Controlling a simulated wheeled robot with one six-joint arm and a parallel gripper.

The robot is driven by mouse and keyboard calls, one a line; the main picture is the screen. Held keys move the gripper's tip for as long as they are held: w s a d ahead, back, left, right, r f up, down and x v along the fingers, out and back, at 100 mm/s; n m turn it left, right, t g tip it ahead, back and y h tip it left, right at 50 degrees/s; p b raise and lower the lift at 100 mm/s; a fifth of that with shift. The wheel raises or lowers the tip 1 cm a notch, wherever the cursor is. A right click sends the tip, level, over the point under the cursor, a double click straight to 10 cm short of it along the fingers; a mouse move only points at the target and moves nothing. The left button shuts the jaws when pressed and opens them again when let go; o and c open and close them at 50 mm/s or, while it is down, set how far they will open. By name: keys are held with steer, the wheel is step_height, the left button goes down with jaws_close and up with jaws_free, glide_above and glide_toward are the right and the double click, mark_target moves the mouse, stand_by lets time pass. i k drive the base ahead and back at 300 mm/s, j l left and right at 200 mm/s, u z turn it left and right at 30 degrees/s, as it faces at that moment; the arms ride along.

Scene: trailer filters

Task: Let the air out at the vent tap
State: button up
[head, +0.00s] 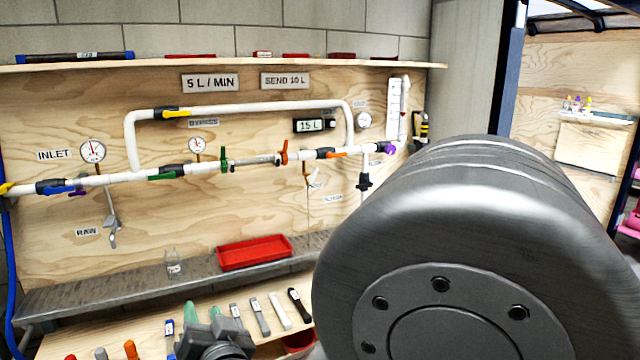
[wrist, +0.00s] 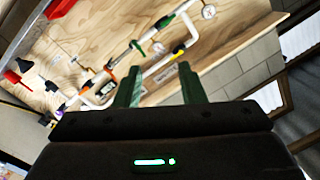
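White pipework (head: 240,108) runs along the plywood board with several coloured tap handles. They include a yellow one (head: 176,114), a green one (head: 162,176), a red-orange one (head: 284,152) and a purple one (head: 386,148). I cannot tell which is the vent tap; the small labels near the right end are too small to read. My gripper (head: 202,312) is low in front of the bench, well apart from the pipes. In the wrist view my gripper (wrist: 157,88) has its green fingers spread, with nothing between them. The pipework (wrist: 165,65) shows beyond them.
A shelf (head: 230,62) runs above the board. A metal ledge (head: 130,287) below holds a glass jar (head: 174,262) and a red tray (head: 254,252). Several tools lie on the lower bench. My large grey arm link blocks the right of the head view.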

mark_target(311, 179)
steer(key=i+l, duration=0.2)
steer(key=i, duration=0.35)
steer(key=i+l+z, duration=0.1)
steer(key=i+l, duration=0.15)
steer(key=i, duration=0.35)
steer(key=i+l, duration=0.15)
steer(key=i, duration=0.4)
steer(key=i+l+z, duration=0.1)
steer(key=i, duration=0.5)
steer(key=l, duration=0.1)
